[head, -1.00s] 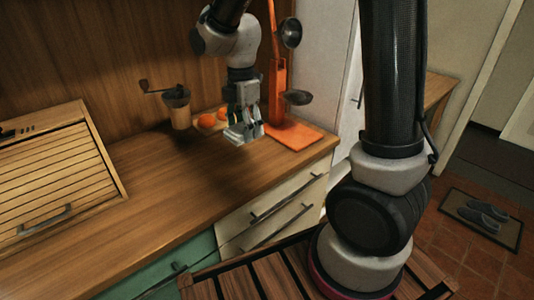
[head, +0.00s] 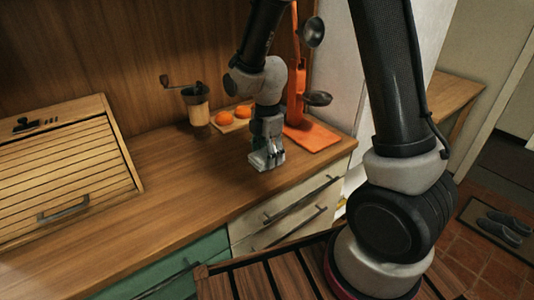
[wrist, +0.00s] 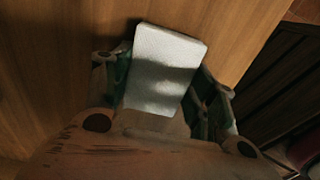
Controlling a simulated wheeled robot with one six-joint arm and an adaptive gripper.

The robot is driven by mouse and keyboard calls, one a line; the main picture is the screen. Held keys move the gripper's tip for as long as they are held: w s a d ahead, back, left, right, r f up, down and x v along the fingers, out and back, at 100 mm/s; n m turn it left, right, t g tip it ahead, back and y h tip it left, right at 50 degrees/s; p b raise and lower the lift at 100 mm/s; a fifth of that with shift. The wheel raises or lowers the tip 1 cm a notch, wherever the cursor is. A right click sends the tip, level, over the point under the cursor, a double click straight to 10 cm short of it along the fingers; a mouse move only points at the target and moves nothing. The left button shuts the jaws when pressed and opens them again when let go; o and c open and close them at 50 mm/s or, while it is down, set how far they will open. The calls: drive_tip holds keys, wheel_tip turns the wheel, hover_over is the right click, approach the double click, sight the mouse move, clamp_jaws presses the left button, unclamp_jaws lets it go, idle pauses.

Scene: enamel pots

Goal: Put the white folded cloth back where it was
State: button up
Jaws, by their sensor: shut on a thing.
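The white folded cloth (wrist: 165,68) is a pale, textured rectangular pad between my fingers in the wrist view. My gripper (wrist: 163,84) is shut on it, with a finger on either side. In the head view my gripper (head: 266,156) points down at the wooden counter (head: 190,190), near its front edge and left of the orange board. The cloth is small there and partly hidden by the fingers. I cannot tell whether its underside touches the counter.
An orange board (head: 314,137) lies to the right, with an upright orange stand (head: 297,80) behind it. A grinder (head: 196,106) and oranges (head: 223,119) are at the back. A roll-front box (head: 65,185) stands left. The counter between is clear.

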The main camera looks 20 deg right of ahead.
drive_tip(key=shift+f, duration=0.15)
drive_tip(key=o, duration=1)
wheel_tip(320, 180, up, 12)
drive_tip(key=shift+s+d+r+m+t, duration=0.7)
drive_tip(key=shift+s+d+r+m, duration=1.45)
drive_tip(key=shift+s+m, duration=1.25)
drive_tip(key=shift+s+d+r+m+t, duration=0.7)
drive_tip(key=shift+s+d+r+m, duration=0.9)
drive_tip(key=shift+s+d+m, duration=1.75)
drive_tip(key=shift+s+d+r+m+t, duration=0.7)
drive_tip(key=shift+s+d+r+m, duration=1.65)
drive_tip(key=shift+m, duration=1.7)
drive_tip(key=shift+s+a+f, duration=0.4)
drive_tip(key=shift+a+f, duration=0.05)
drive_tip(key=shift+f, duration=0.05)
